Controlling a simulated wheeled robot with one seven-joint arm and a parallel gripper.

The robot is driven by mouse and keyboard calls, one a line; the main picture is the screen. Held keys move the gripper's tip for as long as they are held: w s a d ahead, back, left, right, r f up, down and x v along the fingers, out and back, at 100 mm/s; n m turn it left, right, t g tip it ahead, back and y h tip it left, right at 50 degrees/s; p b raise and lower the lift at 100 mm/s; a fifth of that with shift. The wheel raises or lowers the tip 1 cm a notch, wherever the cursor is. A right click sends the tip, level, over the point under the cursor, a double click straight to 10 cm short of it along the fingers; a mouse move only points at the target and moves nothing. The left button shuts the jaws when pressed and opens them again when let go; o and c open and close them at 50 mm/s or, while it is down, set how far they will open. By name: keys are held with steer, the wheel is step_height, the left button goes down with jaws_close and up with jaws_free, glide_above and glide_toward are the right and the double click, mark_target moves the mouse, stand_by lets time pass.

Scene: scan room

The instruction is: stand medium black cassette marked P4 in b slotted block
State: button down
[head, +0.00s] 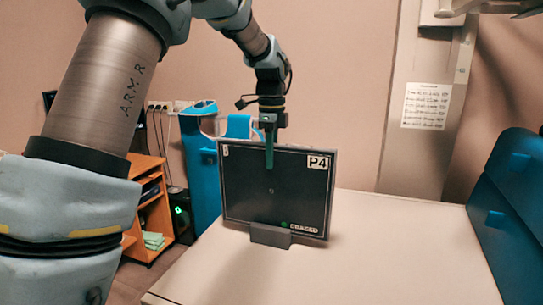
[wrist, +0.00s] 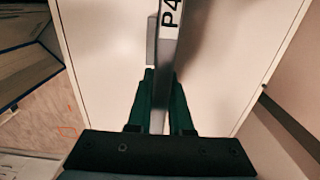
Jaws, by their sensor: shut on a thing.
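The black cassette marked P4 (head: 272,190) stands nearly upright above the pale table, its dark face toward the head camera. My gripper (head: 269,150) is shut on its top edge near the middle. In the wrist view my gripper's green fingers (wrist: 162,100) pinch the cassette's thin edge (wrist: 172,50). A small grey slotted block (head: 270,236) is at the cassette's lower edge and covers part of it in the head view. The block also shows beside the cassette in the wrist view (wrist: 151,40). I cannot tell whether the lower edge is seated in the slot. No letter is readable on the block.
The pale table (head: 400,240) is clear to the right of the cassette. A blue unit (head: 510,200) stands along the right side. Behind on the left are a blue stand (head: 200,160) and an orange shelf (head: 148,215).

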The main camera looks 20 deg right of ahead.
steer(key=shift+f+b, duration=0.3)
steer(key=shift+f, duration=0.3)
steer(key=shift+f, duration=0.1)
steer(key=c, duration=0.7)
jaws_free()
steer(key=shift+c, duration=0.2)
steer(key=shift+f, duration=0.1)
step_height(320, 180, up, 11)
steer(key=shift+b, duration=1)
